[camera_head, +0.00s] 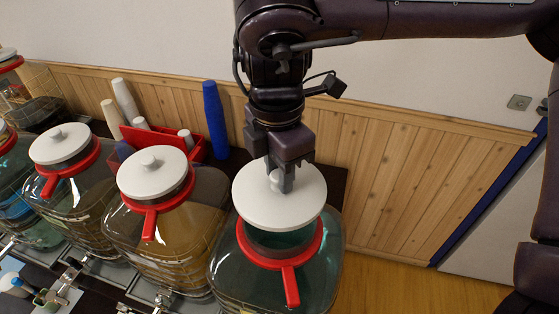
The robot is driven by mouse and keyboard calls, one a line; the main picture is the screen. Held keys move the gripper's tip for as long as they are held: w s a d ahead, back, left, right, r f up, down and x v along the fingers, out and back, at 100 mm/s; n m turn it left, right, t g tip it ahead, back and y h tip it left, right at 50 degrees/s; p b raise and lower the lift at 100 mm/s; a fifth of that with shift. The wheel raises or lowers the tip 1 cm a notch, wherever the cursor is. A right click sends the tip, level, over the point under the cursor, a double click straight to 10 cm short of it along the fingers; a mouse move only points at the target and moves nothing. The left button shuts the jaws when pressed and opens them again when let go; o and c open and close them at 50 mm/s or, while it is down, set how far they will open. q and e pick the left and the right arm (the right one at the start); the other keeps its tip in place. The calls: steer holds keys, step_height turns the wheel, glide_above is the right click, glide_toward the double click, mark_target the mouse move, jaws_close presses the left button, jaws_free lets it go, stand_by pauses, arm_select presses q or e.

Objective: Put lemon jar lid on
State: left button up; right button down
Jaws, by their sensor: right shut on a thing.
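A large glass jar (225,272) with a red collar and handle (289,283) stands at the right end of the row. Its round white lid (252,208) is just over the jar's mouth; a dark band of the neck shows below it, and I cannot tell whether the lid is fully seated. My right gripper (284,184) points down and is shut on the lid's knob. My left gripper is not in view. Which jar holds lemon is not readable; the jar next to it (180,236) has a yellowish content and a white lid (152,172) on it.
Another lidded jar (93,197) stands further left, with more at the left edge. Behind the row are a red caddy (203,152), a blue cup stack (214,120) and white cup stacks (124,99). Metal taps stick out at the front. Wood panelling is behind.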

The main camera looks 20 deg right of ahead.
mark_target(279, 195)
steer(key=shift+f+b, duration=0.35)
steer(key=shift+f, duration=0.5)
steer(key=shift+f+b, duration=0.35)
steer(key=shift+f, duration=0.3)
steer(key=shift+f+b, duration=0.55)
steer(key=shift+f, duration=0.3)
steer(key=shift+f+b, duration=0.4)
steer(key=shift+f, duration=0.35)
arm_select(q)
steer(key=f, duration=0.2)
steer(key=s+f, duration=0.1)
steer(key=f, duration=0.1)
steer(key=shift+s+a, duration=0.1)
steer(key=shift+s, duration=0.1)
arm_select(e)
steer(key=shift+r, duration=0.1)
arm_select(q)
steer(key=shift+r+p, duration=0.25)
steer(key=shift+p, duration=0.05)
arm_select(e)
steer(key=shift+r, duration=0.1)
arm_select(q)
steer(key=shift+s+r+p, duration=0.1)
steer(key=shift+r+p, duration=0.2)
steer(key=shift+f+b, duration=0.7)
arm_select(e)
steer(key=shift+f, duration=1.05)
